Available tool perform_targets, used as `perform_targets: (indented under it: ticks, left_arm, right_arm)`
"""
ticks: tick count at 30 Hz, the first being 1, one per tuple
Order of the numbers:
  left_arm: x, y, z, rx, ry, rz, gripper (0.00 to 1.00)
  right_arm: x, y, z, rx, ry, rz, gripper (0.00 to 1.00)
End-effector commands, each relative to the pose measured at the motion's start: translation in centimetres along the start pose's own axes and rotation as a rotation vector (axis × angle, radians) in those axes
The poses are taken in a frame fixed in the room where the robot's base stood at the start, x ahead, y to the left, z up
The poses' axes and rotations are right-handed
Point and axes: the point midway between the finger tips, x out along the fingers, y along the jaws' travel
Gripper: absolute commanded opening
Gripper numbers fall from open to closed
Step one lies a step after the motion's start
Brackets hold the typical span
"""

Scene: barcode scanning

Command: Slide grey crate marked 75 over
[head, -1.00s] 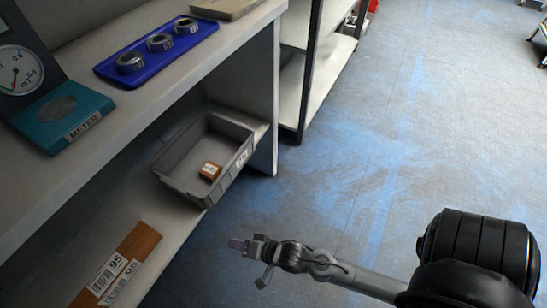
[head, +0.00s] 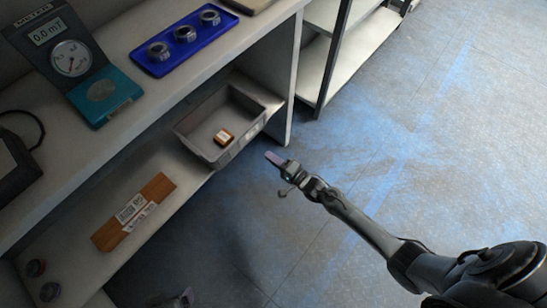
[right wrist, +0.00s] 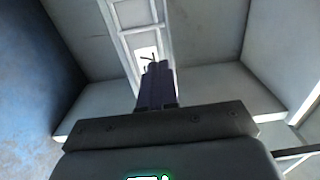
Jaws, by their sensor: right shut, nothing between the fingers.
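The grey crate (head: 188,137) sits on the lower shelf in the head view, near the shelf's right end. The number on the crate cannot be read now. My right gripper (head: 274,158) is shut and empty, in front of the shelf and a little to the right of the crate, apart from it. My left gripper is not clearly in view.
A brown board with barcode labels (head: 158,188) lies on the lower shelf left of the crate. The upper shelf holds a blue tray (head: 155,70) with three metal rings and a teal meter (head: 104,92). A shelf upright (head: 283,105) stands right of the crate.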

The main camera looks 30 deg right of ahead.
Motion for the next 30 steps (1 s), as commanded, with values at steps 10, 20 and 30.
perform_targets:
  ticks: [10, 20, 30]
  left_arm:
    - [3.6, 0.4, 1.3, 0.0, -0.004, 0.005, 0.91]
    - [5.7, 0.7, 1.8, -0.01, -0.001, 0.012, 0.91]
    - [5.9, 0.7, 1.9, -0.01, 0.0, 0.012, 0.91]
  right_arm:
    - [6.6, 0.4, 0.0, -0.001, 0.0, -0.003, 0.0]
    - [10.5, 0.2, 0.0, 0.0, -0.001, -0.001, 0.0]
    - [11.3, 0.0, 0.0, 0.001, 0.0, -0.001, 0.0]
